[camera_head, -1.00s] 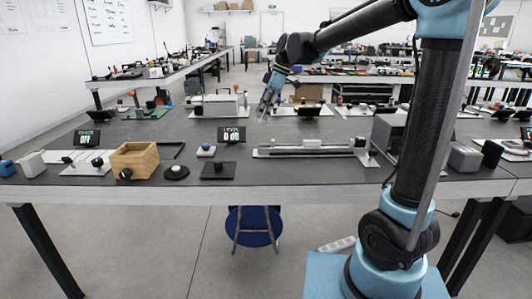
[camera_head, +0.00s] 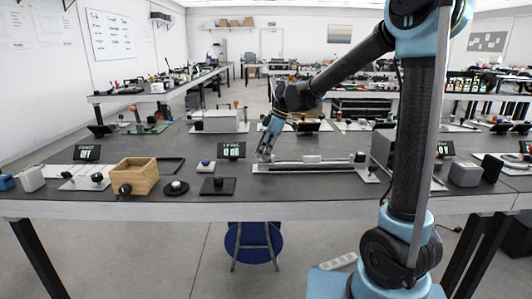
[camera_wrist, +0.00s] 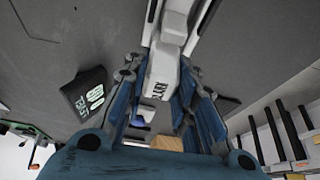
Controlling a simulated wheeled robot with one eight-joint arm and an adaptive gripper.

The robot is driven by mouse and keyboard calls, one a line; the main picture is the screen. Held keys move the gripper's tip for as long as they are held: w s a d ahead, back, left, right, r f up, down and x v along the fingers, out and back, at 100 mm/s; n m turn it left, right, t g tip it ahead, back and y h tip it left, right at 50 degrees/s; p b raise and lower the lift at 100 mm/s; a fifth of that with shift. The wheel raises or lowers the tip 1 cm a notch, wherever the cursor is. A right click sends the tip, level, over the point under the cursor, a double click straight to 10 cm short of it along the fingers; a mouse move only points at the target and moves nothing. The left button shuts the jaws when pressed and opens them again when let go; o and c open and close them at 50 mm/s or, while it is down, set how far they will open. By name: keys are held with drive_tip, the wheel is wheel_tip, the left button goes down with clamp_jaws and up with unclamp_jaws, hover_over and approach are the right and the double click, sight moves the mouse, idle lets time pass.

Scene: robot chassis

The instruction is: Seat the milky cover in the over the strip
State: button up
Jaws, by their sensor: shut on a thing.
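My gripper (camera_head: 265,154) is low at the left end of a long pale channel fixture (camera_head: 312,168). In the wrist view its blue fingers (camera_wrist: 160,105) stand on either side of a pale, whitish piece (camera_wrist: 165,65) with dark lettering on its end. The gripper is shut on this piece, which I take for the milky cover. Where the cover ends and the fixture begins is hard to tell. The strip cannot be made out apart from the channel. The gripping faces are partly hidden.
A black display (camera_head: 231,150) stands just behind and left of my gripper; it also shows in the wrist view (camera_wrist: 87,97). A blue button (camera_head: 206,165), a dark pad (camera_head: 217,186) and a wooden box (camera_head: 135,175) lie to the left. A grey box (camera_head: 465,173) stands at the right.

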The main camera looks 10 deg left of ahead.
drive_tip(key=o, duration=1)
drive_tip(key=shift+c, duration=0.2)
drive_tip(key=v, duration=1.2)
drive_tip(key=s+d+f+m+t, duration=0.15)
drive_tip(key=s+d+m, duration=0.3)
drive_tip(key=d, duration=0.75)
drive_tip(key=s+d+f+m+t+h, duration=0.1)
drive_tip(key=s+d+f+m+h, duration=0.1)
drive_tip(key=s+d+f+m, duration=0.6)
drive_tip(key=s+d+f+m+t+h, duration=0.1)
drive_tip(key=s+d+f+m, duration=0.7)
drive_tip(key=d, duration=0.9)
drive_tip(key=s+f+h, duration=0.1)
drive_tip(key=s+f, duration=0.2)
drive_tip(key=s, duration=0.1)
drive_tip(key=shift+f, duration=0.15)
